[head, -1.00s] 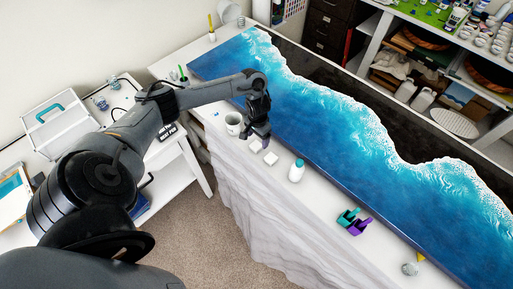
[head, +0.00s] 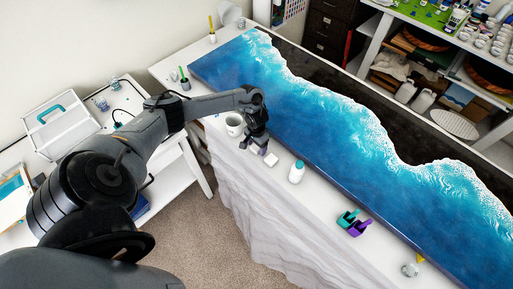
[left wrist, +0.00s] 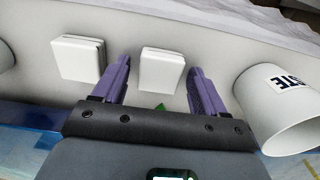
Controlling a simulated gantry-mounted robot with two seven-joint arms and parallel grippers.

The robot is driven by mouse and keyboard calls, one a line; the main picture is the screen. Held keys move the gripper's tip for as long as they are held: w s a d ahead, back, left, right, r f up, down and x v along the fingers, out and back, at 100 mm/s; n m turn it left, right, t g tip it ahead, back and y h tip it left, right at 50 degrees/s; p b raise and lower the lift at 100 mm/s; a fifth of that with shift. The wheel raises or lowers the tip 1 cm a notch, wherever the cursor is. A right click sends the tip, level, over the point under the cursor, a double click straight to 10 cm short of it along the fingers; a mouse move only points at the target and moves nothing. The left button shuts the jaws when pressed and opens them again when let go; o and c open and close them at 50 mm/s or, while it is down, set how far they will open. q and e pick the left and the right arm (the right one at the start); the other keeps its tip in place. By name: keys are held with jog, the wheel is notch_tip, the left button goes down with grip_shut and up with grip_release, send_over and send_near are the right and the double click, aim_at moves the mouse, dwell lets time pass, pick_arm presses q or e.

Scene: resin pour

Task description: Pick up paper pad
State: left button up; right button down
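Two small white paper pads lie side by side on the white table. One pad (left wrist: 161,69) lies between the spread purple fingers of my left gripper (left wrist: 160,74) in the left wrist view, with a gap on each side. In the head view that gripper (head: 254,146) is low over this pad, which is partly hidden. The other pad (head: 271,160) lies to its right; it also shows in the left wrist view (left wrist: 78,58), outside the fingers. My left gripper is open and empty. My right gripper is not in view.
A white cup (head: 234,126), lettered in the left wrist view (left wrist: 278,110), stands close to the left gripper. A white bottle (head: 296,172) stands right of the pads. The blue resin panel (head: 330,140) lies behind. Teal and purple items (head: 352,223) lie farther right.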

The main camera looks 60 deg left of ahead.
aim_at(256, 146)
pick_arm(q)
jog(key=c, duration=0.9)
jog(key=shift+r, duration=0.15)
jog(key=shift+r, duration=0.55)
notch_tip(256, 146, up, 3)
jog(key=shift+f, duration=0.2)
jog(key=shift+w+d+r+p, duration=0.4)
jog(key=shift+w+d+r, duration=0.75)
jog(key=shift+d, duration=0.45)
jog(key=shift+w+d+r+p, duration=0.45)
jog(key=shift+w+d+r, duration=0.65)
jog(key=shift+d, duration=0.55)
jog(key=shift+w+d+r+p, duration=0.4)
jog(key=shift+w+d+r, duration=0.55)
jog(key=shift+d+r, duration=0.5)
jog(key=shift+d+f, duration=0.2)
